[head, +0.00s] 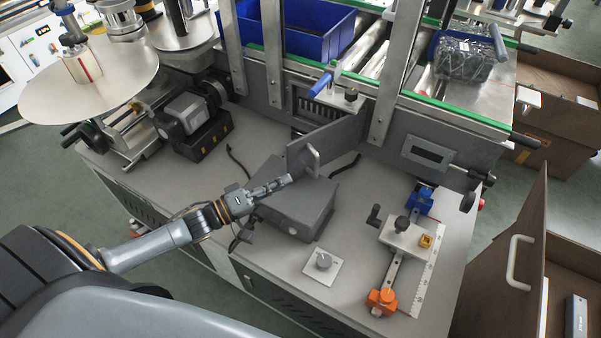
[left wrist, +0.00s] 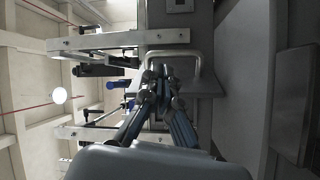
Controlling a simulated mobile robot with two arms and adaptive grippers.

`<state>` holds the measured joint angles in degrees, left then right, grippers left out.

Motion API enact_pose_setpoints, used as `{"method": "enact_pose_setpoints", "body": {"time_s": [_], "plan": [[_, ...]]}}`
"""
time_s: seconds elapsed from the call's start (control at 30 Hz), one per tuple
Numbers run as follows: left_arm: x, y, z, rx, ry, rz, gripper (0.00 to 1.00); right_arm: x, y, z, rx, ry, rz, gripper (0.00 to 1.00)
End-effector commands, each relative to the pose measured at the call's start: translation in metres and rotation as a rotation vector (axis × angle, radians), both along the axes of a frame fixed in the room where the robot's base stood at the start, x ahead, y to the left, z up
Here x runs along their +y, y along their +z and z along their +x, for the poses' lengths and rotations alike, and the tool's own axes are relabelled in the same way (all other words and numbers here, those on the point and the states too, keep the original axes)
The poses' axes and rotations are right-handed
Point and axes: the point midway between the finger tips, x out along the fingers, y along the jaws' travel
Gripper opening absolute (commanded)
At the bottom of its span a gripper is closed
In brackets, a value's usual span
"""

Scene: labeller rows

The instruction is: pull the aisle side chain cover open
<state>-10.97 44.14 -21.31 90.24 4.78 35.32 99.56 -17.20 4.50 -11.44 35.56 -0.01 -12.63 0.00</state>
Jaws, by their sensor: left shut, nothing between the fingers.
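The chain cover is a dark grey flat panel (head: 335,138) on the machine's front in the head view. It stands out at an angle from the machine face, with a dark slotted recess (head: 318,112) showing behind it. A silver U-shaped handle (head: 313,158) is near its free end. The handle also shows in the left wrist view (left wrist: 173,53). My left gripper (head: 288,180) is shut and empty, just left of and below the handle. In the left wrist view its fingertips (left wrist: 161,72) overlap the handle's loop; I cannot tell whether they touch it. My right gripper is not in view.
A grey box (head: 297,205) stands on the bench under my left gripper. A clamp fixture with an orange knob (head: 382,300) is to the right. A label reel (head: 90,78) and motor (head: 187,112) are at left. An open wooden door (head: 505,270) stands at far right.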

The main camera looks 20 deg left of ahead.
Motion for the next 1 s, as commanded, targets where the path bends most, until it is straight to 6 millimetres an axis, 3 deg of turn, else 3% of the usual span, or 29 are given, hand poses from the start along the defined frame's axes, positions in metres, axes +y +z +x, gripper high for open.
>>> {"method": "enact_pose_setpoints", "body": {"time_s": [0.03,0.2,0.37,1.0], "plan": [[0.012,-0.006,0.001,0.060,-0.038,-0.039,0.00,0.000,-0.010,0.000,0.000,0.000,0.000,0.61],[0.039,-0.007,-0.001,0.232,-0.107,-0.175,0.00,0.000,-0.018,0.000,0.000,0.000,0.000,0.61],[0.047,-0.004,0.001,0.296,-0.123,-0.227,0.00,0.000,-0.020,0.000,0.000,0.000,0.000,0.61],[-0.014,-0.004,0.069,0.299,-0.123,-0.231,0.00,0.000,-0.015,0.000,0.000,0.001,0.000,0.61]]}}
